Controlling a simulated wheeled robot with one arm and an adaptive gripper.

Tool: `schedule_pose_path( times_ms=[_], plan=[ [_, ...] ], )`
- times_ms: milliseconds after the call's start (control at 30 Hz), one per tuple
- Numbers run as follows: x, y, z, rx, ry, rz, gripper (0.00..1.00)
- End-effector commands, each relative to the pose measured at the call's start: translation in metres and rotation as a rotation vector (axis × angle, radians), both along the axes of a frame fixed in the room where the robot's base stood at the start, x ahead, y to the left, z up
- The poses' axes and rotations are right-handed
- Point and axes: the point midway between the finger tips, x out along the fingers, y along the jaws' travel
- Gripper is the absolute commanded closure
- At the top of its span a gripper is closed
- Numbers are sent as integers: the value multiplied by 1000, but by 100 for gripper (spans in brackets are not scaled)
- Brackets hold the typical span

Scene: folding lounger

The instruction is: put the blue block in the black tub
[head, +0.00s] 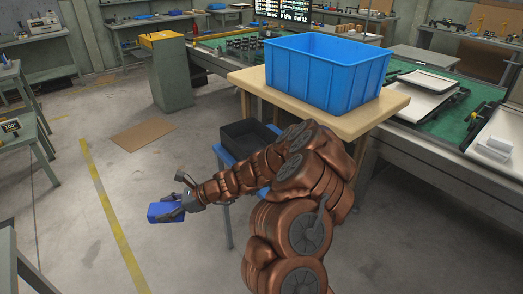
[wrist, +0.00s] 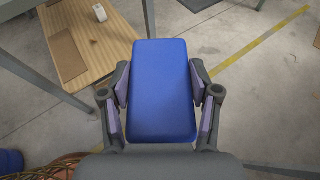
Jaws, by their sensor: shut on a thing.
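The blue block (head: 166,212) is held in my gripper (head: 182,204), over open floor at the left of my arm in the head view. In the wrist view the blue block (wrist: 161,90) lies between the two fingers of my gripper (wrist: 161,95), with a pad against each side. The black tub (head: 248,138) stands on a low blue stand, to the right of and beyond my gripper in the head view. My arm covers part of the tub's near side. The tub does not show clearly in the wrist view.
A large blue bin (head: 325,75) sits on a wooden table (head: 375,115) behind the tub. The low blue stand (head: 226,156) carries the tub. A green-topped bench runs behind. A grey-green cabinet (head: 170,75) stands at the back left. The floor around the yellow line (head: 115,215) is clear.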

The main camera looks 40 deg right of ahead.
Motion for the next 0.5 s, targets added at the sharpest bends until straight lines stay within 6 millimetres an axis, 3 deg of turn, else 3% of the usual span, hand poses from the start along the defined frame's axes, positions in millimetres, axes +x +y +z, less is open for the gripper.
schedule_pose_path(
  times_ms=[33,200,500],
  plan=[
    [0,-1,-19,0,0,-2,68],
    [0,-7,-56,0,0,-12,68],
    [0,-9,-94,0,0,-15,68]
  ],
)
